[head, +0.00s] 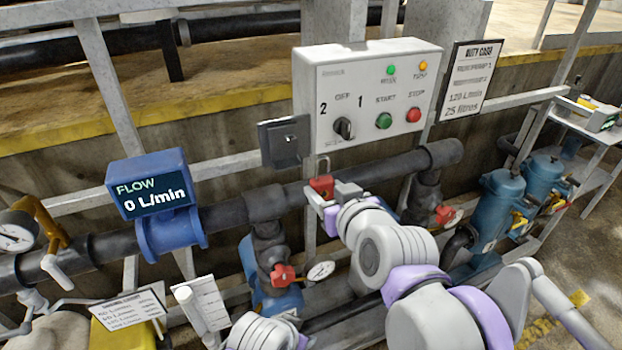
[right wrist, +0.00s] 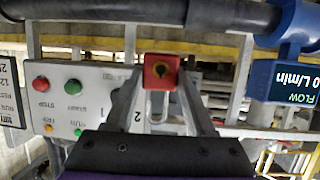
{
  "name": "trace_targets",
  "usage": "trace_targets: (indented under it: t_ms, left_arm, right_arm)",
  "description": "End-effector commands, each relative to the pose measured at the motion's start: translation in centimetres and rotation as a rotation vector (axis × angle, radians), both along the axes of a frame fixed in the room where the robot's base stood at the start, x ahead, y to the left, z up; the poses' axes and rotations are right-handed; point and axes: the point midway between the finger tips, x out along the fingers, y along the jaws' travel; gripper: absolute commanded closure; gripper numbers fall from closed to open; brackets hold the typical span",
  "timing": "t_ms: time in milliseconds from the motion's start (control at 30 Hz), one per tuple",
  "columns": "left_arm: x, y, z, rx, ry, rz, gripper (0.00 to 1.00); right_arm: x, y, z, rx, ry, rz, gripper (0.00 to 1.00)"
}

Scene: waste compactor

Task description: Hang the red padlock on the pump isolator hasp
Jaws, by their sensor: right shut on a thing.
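The red padlock (head: 322,187) is held in my right gripper (head: 334,190), with its grey shackle pointing up. In the right wrist view the padlock (right wrist: 160,68) sits between the fingertips, its dark keyhole facing the camera. A dark grey plate-like box (head: 285,141), which looks like the isolator, is at the left edge of the control panel. The padlock is below and to the right of this box, apart from it in the picture. I cannot make out the hasp opening. A link of my left arm shows at the bottom of the head view, but its gripper does not.
The control panel (head: 368,92) with buttons and a selector is above the gripper. A dark horizontal pipe (head: 375,172) runs behind the padlock. The blue flow meter (head: 155,190) is left, red-handled valves (head: 283,276) lie below, and blue filter housings (head: 500,205) stand right.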

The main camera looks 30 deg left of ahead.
Motion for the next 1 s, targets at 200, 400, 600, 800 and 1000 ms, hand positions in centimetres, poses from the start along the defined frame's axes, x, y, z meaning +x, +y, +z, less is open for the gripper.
trace_targets:
  t_ms: [200,400,600,800,1000]
  left_arm:
    - [0.1,0.0,0.4,0.0,-0.003,0.0,0.49]
    - [0.1,0.0,0.4,0.0,-0.003,0.0,0.49]
    - [0.2,0.0,0.4,0.0,-0.003,0.0,0.49]
    - [0.4,0.0,1.0,0.0,-0.008,0.0,0.49]
    - [0.5,0.0,1.0,0.0,-0.008,0.0,0.49]
  right_arm:
    - [-3.6,1.1,3.8,0.001,-0.005,0.072,0.9]
    - [-4.0,1.2,4.2,0.001,-0.005,0.08,0.9]
    - [-3.9,1.2,4.2,0.0,-0.006,0.079,0.9]
    - [-3.8,1.3,4.3,0.001,-0.006,0.079,0.9]
    - [-2.6,2.8,4.3,0.0,-0.007,0.079,0.9]
